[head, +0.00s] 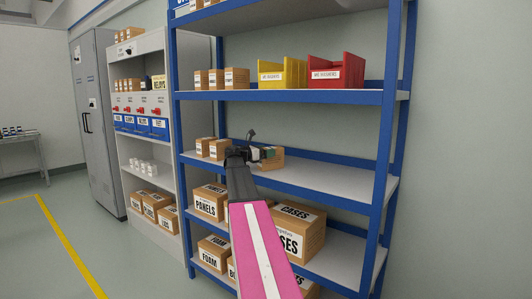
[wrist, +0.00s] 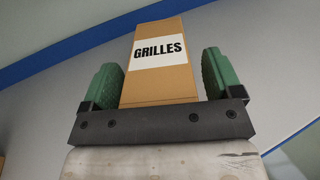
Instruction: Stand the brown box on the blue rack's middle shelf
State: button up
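The brown box labelled GRILLES (wrist: 160,75) sits between the two green finger pads of my gripper (wrist: 160,80) in the wrist view. A narrow gap shows at each side, so my gripper looks open around it. In the head view the brown box (head: 274,161) looks upright at the middle shelf (head: 330,184) of the blue rack (head: 386,140), with my gripper (head: 261,153) in front of it. My gripper hides part of the box, and its contact with the shelf is hard to see.
Two small brown boxes (head: 211,148) stand to the left on the same shelf; its right part is bare. The shelf above holds a yellow bin (head: 281,74), a red bin (head: 336,72) and small boxes.

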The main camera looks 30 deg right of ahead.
jog(key=shift+a+r, duration=0.1)
jog(key=shift+a, duration=0.15)
jog(key=a, duration=1.1)
jog(key=shift+a, duration=0.25)
jog(key=s+a+f+m+y, duration=0.3)
jog(key=s+a+f, duration=0.15)
jog(key=f, duration=0.55)
jog(key=s+a+f+m+t+y, duration=0.1)
jog(key=s+a+f+m+y, duration=0.25)
jog(key=f, duration=0.75)
jog(key=s+a+f+m+y, duration=0.1)
jog(key=s+a+f+y, duration=0.2)
jog(key=a+f, duration=0.5)
jog(key=s+a+f+m+g+y, duration=0.1)
jog(key=s+a+f+m+y, duration=0.7)
jog(key=s+a+f, duration=0.6)
notch_tip(320, 180, down, 3)
jog(key=shift+s+a+f+m, duration=0.1)
jog(key=shift+s+a+m, duration=0.4)
jog(key=shift+m, duration=0.75)
jog(key=shift+s+d+y, duration=0.15)
jog(key=shift+d+y, duration=0.05)
jog(key=shift+y, duration=0.05)
